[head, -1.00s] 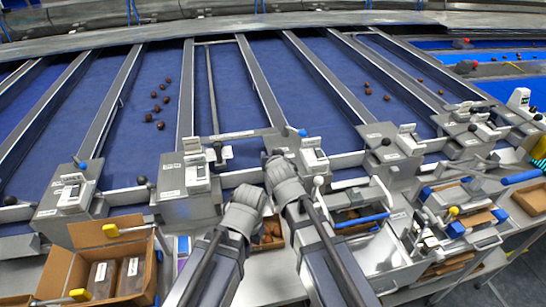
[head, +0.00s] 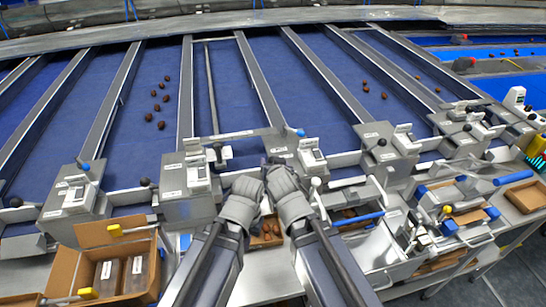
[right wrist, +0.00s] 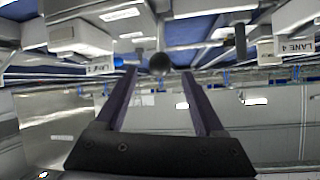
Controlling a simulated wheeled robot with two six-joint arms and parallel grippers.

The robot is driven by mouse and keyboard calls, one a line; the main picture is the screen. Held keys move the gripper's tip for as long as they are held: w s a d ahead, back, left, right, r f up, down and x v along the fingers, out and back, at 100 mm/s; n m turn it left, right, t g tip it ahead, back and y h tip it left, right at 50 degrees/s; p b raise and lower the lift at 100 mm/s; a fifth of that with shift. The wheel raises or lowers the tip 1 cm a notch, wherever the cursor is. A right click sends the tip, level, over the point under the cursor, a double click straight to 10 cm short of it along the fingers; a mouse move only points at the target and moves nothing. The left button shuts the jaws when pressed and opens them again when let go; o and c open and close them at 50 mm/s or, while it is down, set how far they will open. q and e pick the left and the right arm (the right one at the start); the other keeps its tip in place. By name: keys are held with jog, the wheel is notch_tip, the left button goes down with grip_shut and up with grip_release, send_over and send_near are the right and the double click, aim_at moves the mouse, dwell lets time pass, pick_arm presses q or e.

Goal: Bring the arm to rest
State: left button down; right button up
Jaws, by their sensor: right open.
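My left arm's grey wrist (head: 242,205) and my right arm's grey wrist (head: 286,190) are close side by side at the lower middle of the head view, over the front edge of the sorting table. The left gripper's fingers are hidden beyond its wrist. In the right wrist view, my right gripper (right wrist: 157,75) has its two dark fingers apart with nothing between them. A dark round knob (right wrist: 160,63) shows beyond the fingertips; I cannot tell how far off it is.
Blue lanes (head: 225,80) with metal dividers hold scattered dates (head: 160,97). Grey lane stations (head: 188,180) with levers line the near edge. A cardboard box (head: 118,240) stands at lower left. A bin of dates (head: 266,238) sits below my wrists. A tool tray (head: 440,225) is at right.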

dwell(0.4)
jog(key=s+d+f+n+g+h+b, duration=0.1)
jog(key=s+f+n+g, duration=0.1)
jog(key=s+f+g, duration=0.4)
jog(key=s+d+f+n+g+h+b, duration=0.1)
jog(key=s+f+g, duration=0.5)
jog(key=s, duration=0.8)
notch_tip(320, 180, down, 3)
jog(key=shift+d+r+n+b, duration=0.2)
jog(key=shift+d+n+b, duration=0.4)
jog(key=shift+n, duration=0.5)
jog(key=shift+a, duration=0.1)
